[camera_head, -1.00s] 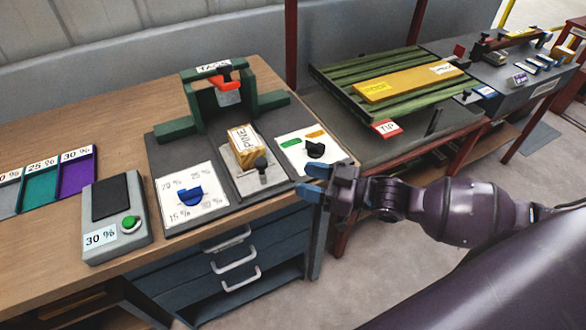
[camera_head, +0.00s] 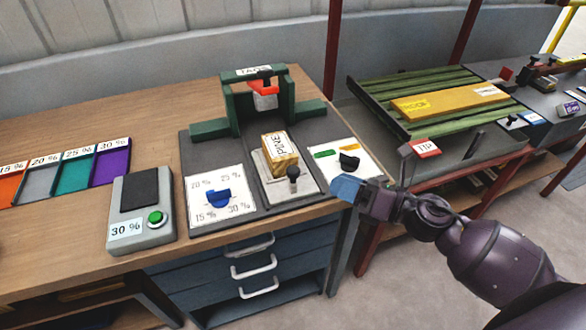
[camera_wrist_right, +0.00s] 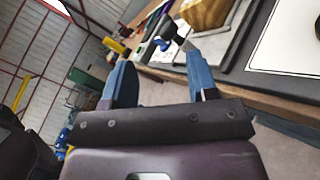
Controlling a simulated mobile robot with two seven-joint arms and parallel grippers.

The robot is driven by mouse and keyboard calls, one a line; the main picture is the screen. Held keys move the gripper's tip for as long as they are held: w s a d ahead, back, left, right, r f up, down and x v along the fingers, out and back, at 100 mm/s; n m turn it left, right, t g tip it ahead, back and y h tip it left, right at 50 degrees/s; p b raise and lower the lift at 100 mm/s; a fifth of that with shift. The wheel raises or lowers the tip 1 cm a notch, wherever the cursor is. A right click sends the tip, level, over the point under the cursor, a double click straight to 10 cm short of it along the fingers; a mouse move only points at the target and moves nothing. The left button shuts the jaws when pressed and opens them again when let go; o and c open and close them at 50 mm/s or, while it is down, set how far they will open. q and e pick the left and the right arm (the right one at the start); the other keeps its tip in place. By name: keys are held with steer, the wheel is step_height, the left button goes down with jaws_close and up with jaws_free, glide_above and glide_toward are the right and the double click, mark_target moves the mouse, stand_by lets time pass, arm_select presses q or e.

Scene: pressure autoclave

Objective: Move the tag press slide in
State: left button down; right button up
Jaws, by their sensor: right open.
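The tag press (camera_head: 240,105) is a green frame on a dark base plate on the wooden bench. Its slide (camera_head: 268,188) is a pale plate pulled out in front of the frame, with a dark round knob (camera_head: 292,178) at its front. A wooden block marked PINE (camera_head: 281,154) sits on the slide. My right gripper (camera_head: 346,187) is open and empty, to the right of the knob and apart from it, by the bench's front edge. In the right wrist view its blue fingers (camera_wrist_right: 160,85) are spread, with the knob and block beyond them. My left gripper is out of view.
A dial card with a blue knob (camera_head: 219,198) lies left of the slide, and one with a black knob (camera_head: 349,161) lies right. A grey meter (camera_head: 142,210) and coloured trays (camera_head: 76,172) are further left. A green slatted rack (camera_head: 430,105) stands at right.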

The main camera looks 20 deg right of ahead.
mark_target(299, 172)
steer(key=w+a+n+p, duration=0.1)
steer(key=w+a+n, duration=0.2)
steer(key=n, duration=0.1)
steer(key=w+a+n+p, duration=0.1)
steer(key=w+a+n, duration=0.2)
steer(key=a+n, duration=0.1)
steer(key=shift+w+a+f+g, duration=0.2)
steer(key=shift+w+g, duration=0.2)
steer(key=shift+w+a+f, duration=0.1)
steer(key=shift+w+a, duration=0.2)
